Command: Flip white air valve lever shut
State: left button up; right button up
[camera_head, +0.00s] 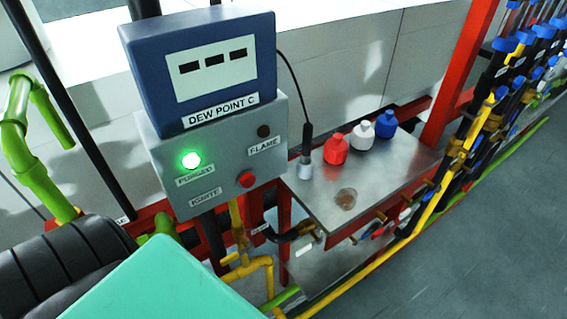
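Small valves with brass fittings sit along the front edge of a metal shelf. A small white piece (405,213) sits at the right of this row, near a red lever (377,232) and a blue lever (389,227). Another white piece (305,248) shows lower left, by a black hose. Both are too small to tell which is the air valve lever, or whether it is turned open or shut. Neither of my grippers is in view.
A dew point display (211,70) tops a grey control box (222,160) with a lit green lamp. Red, white and blue bottles stand on the metal shelf (310,190). A yellow pipe (356,283) runs below its front. Open floor lies lower right. A teal surface fills lower left.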

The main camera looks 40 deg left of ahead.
aim_at(318, 241)
jog(key=u, duration=0.85)
